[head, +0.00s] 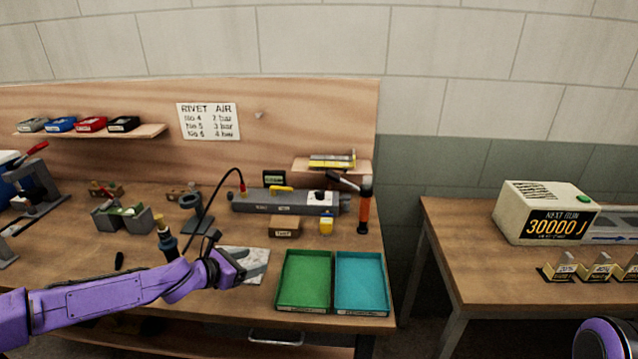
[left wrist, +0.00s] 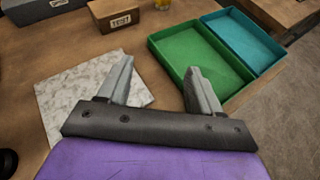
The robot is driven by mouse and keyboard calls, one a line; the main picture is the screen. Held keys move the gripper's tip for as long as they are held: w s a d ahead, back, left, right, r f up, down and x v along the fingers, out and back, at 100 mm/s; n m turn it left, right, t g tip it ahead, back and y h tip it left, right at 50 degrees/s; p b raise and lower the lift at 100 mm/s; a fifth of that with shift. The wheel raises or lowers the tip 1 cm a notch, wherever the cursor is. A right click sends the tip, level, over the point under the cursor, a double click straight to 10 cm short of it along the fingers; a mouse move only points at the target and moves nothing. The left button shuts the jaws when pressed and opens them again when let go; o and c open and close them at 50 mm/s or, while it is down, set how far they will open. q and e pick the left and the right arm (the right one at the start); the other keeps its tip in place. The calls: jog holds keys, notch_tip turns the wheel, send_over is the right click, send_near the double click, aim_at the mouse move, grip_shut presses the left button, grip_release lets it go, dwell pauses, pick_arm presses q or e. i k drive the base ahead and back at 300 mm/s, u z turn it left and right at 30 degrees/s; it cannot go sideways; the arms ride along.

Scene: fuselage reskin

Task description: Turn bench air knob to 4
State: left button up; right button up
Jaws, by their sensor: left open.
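The bench air unit (head: 285,203) is a long grey box at the back middle of the workbench in the head view. A small dark knob with a white mark (head: 319,196) sits at its right end; its setting is too small to read. My left gripper (head: 240,266) is open and empty over the front of the bench, well short of the unit. In the left wrist view its two grey fingers (left wrist: 156,90) stand apart above a pale speckled sheet (left wrist: 65,105). My right gripper is not in view.
A green tray (head: 304,280) and a teal tray (head: 361,283) lie right of my left gripper. A sign (head: 208,121) lists rivet air pressures.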

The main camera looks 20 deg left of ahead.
aim_at(320, 193)
jog(key=i, duration=1.1)
jog(key=z, duration=0.05)
